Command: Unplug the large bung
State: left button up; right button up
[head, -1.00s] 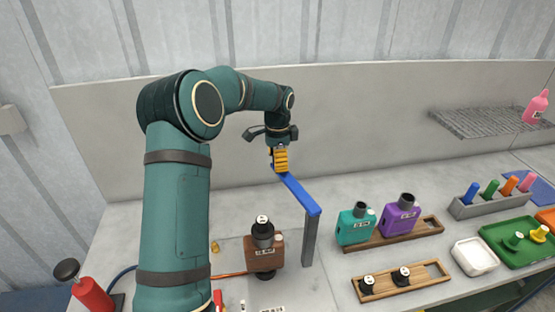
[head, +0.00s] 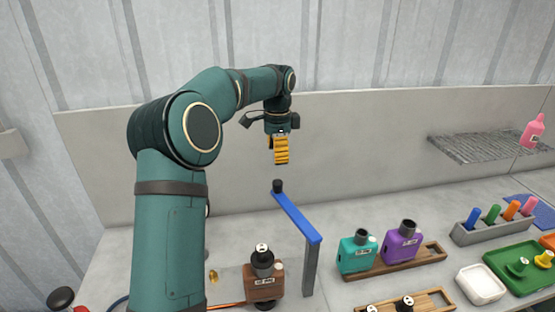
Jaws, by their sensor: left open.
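A brown muffler (head: 262,283) with a label stands on the bench at lower centre. A black bung (head: 262,252) with a white mark on top sits upright in its neck. My left gripper (head: 281,163), with yellow fingers, points down, open and empty. It shows above the far end of a blue bar (head: 299,218) on a grey post, apart from it and well above the muffler in the picture. A black cylindrical piece (head: 277,186) is at the bar's far end. My right gripper is not in view.
A teal muffler (head: 357,254) and a purple muffler (head: 400,246) stand on a wooden rack. Black bungs (head: 404,303) sit in a wooden holder (head: 435,298). At right are a white tray (head: 481,284), a green tray (head: 505,270) and a grey block (head: 484,233) with coloured handles.

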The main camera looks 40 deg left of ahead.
aim_at(262, 258)
jog(key=k, duration=1)
